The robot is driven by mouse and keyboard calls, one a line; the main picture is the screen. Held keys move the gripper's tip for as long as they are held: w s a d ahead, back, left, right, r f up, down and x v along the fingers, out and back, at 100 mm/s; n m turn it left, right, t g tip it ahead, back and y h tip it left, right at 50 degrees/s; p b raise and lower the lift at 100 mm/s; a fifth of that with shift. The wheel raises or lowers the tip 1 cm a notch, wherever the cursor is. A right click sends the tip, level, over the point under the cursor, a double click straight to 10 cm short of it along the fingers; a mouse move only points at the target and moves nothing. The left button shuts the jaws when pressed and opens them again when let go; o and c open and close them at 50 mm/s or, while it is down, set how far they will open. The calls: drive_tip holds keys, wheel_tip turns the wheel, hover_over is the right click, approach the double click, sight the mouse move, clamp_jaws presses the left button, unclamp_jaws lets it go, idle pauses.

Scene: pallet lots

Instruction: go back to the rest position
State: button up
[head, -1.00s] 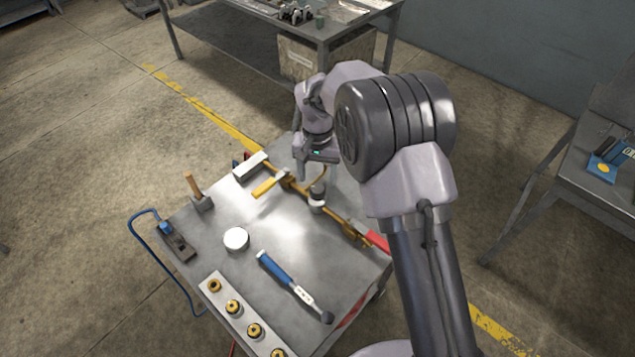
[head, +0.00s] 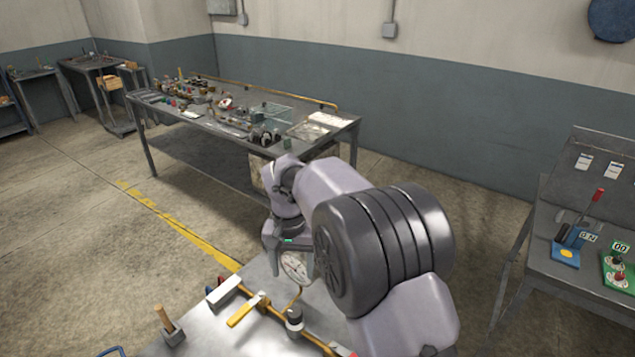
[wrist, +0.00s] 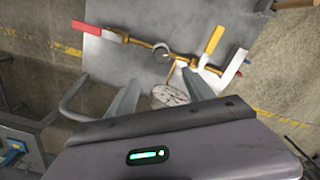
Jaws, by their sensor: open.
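My gripper (head: 287,262) is above the far edge of the metal cart (head: 203,333). In the wrist view its two fingers (wrist: 160,100) stand apart with a gap between them. A round white-faced gauge (head: 295,268) shows beside the gripper in the head view. In the wrist view it appears between the fingers (wrist: 170,95), partly hidden; I cannot tell whether they touch it. The brass pipe (head: 315,341) on the cart carries a yellow lever (head: 245,309) and a dark-topped round fitting (head: 294,319).
A wooden-handled tool (head: 167,325) and a pale block (head: 224,292) are on the cart. A long workbench (head: 340,122) with many parts stands behind. A side table (head: 540,282) at right holds a blue lever device (head: 566,252). Open floor (head: 70,230) lies at left.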

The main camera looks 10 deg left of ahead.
drive_tip(key=s+d+r+m+t+y+b, duration=0.1)
drive_tip(key=s+d+r+b, duration=0.1)
drive_tip(key=s+d+r, duration=0.3)
drive_tip(key=s+d+r+m+t+y+b, duration=0.1)
drive_tip(key=s+d+r+b, duration=0.15)
drive_tip(key=d+r, duration=0.4)
drive_tip(key=s+d+f+m+t+b, duration=0.1)
drive_tip(key=s+d+f+t, duration=0.1)
drive_tip(key=s+d, duration=0.3)
drive_tip(key=s+d+f+m+t+b, duration=0.1)
drive_tip(key=s+d, duration=0.4)
drive_tip(key=s, duration=0.9)
drive_tip(key=shift+f+m+t+b, duration=0.4)
drive_tip(key=shift+f+b, duration=0.2)
drive_tip(key=shift+b, duration=0.05)
drive_tip(key=shift+s, duration=0.1)
